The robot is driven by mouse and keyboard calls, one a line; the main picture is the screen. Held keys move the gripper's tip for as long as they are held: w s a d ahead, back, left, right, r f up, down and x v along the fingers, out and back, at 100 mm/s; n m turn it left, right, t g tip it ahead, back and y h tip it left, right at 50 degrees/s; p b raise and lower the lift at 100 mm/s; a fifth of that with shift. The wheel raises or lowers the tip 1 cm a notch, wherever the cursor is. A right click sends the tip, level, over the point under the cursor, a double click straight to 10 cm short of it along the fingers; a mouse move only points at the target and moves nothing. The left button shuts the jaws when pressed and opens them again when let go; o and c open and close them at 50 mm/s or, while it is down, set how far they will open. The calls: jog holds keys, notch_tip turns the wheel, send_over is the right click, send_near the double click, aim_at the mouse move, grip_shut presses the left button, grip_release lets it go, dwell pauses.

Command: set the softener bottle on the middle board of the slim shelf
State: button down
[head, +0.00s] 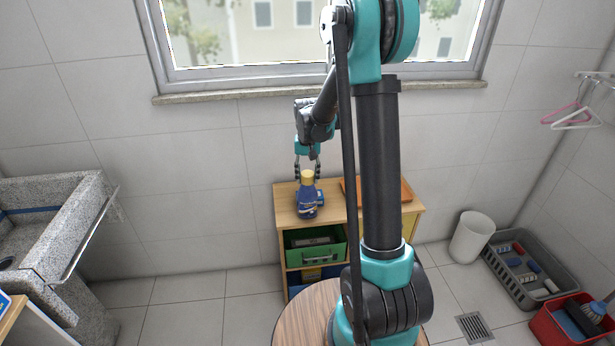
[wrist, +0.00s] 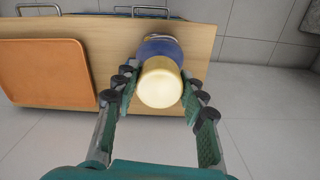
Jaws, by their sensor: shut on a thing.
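The softener bottle (head: 308,201), blue with a yellow cap, is upright at the low wooden shelf unit's top, towards its left end. My gripper (head: 307,170) is above it, its fingers shut on the bottle near the cap. In the wrist view the bottle's cap (wrist: 160,84) sits between the two fingers of my gripper (wrist: 161,92), with the blue body (wrist: 163,47) beyond it. I cannot tell whether the bottle's base touches the top board. A slim shelf is not clearly identifiable; the wooden unit (head: 287,217) has a green box in an upper bay, and my arm hides its right part.
An orange tray (wrist: 43,58) lies on the unit beside the bottle. The green box (head: 315,252) is below. A round wooden table (head: 300,315) stands in front. A stone sink (head: 75,195) is left; a white bin (head: 471,238), grey crate (head: 545,297) and red tub (head: 550,332) are right.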

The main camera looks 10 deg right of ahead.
jog(key=c, duration=0.9)
grip_release()
jog(key=shift+f, duration=0.1)
